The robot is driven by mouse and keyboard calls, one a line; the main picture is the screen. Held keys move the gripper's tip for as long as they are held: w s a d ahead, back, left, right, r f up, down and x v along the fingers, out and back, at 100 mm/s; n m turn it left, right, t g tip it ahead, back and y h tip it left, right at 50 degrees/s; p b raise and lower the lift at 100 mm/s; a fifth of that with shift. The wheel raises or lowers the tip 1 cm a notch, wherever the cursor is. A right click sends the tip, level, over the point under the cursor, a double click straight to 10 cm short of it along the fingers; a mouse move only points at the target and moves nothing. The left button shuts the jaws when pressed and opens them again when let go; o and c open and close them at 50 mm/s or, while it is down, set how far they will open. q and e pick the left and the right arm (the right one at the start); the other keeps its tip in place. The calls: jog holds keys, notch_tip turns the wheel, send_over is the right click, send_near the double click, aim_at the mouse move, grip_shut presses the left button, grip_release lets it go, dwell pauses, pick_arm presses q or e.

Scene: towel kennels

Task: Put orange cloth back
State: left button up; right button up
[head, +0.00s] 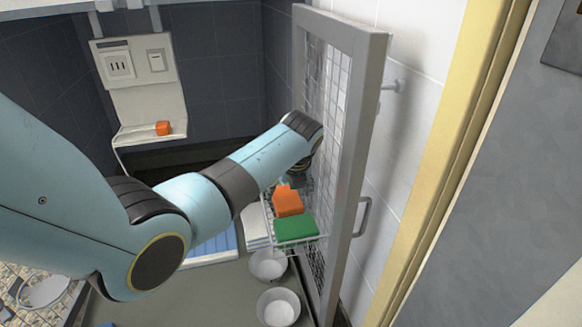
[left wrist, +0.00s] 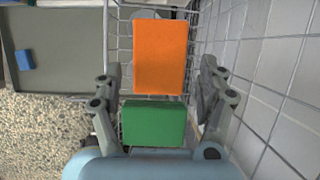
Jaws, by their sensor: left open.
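A folded orange cloth (head: 288,201) lies in a white wire basket (head: 268,212) on the mesh kennel door, beside a folded green cloth (head: 296,230). In the left wrist view the orange cloth (left wrist: 160,56) shows ahead between the spread fingers, with the green cloth (left wrist: 154,124) below it in the picture. My left gripper (head: 297,180) is open and empty, just above the orange cloth; its fingers are partly hidden by its wrist in the head view. I cannot tell whether they touch the cloth. My right gripper is not in view.
The open mesh door (head: 340,150) stands close to the right of my left gripper. Two white bowls (head: 278,307) are below the basket. A small orange item (head: 163,128) rests on a pale wall shelf (head: 140,138) at the back left.

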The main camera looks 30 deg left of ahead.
pick_arm(q)
jog(key=p+v, duration=0.3)
jog(key=v, duration=0.4)
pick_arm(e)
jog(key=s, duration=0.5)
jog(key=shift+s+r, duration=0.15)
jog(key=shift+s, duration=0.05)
pick_arm(q)
jog(key=shift+s+r, duration=0.1)
jog(key=shift+r, duration=0.05)
